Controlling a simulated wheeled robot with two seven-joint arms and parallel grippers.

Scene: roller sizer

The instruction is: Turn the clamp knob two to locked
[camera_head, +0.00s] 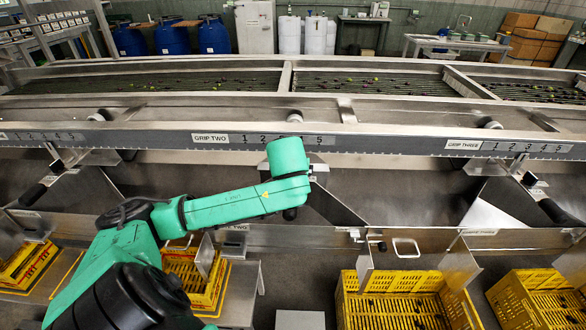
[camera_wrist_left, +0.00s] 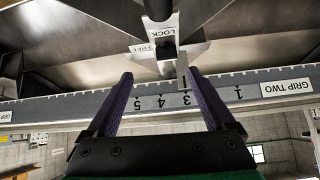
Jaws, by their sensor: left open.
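The clamp knob two (camera_wrist_left: 166,52) is a small black piece under the sizer's rail in the left wrist view. A white LOCK label (camera_wrist_left: 162,30) and a second small label (camera_wrist_left: 139,48) sit beside it. My left gripper (camera_wrist_left: 161,74) is open and empty, its two dark purple fingers pointing toward the knob, which shows between and beyond the tips. I cannot tell the knob's turn angle. In the head view my green left arm reaches to the GRIP TWO rail and hides the knob and the fingers. My right gripper is in neither view.
The rail scale has a GRIP TWO label (camera_head: 210,138) and numbers. A metal pointer (camera_wrist_left: 182,70) stands close to the fingers. GRIP THREE (camera_head: 463,145) is to the right. Yellow crates (camera_head: 400,281) stand below metal chutes. Roller lanes (camera_head: 370,84) run behind the rail.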

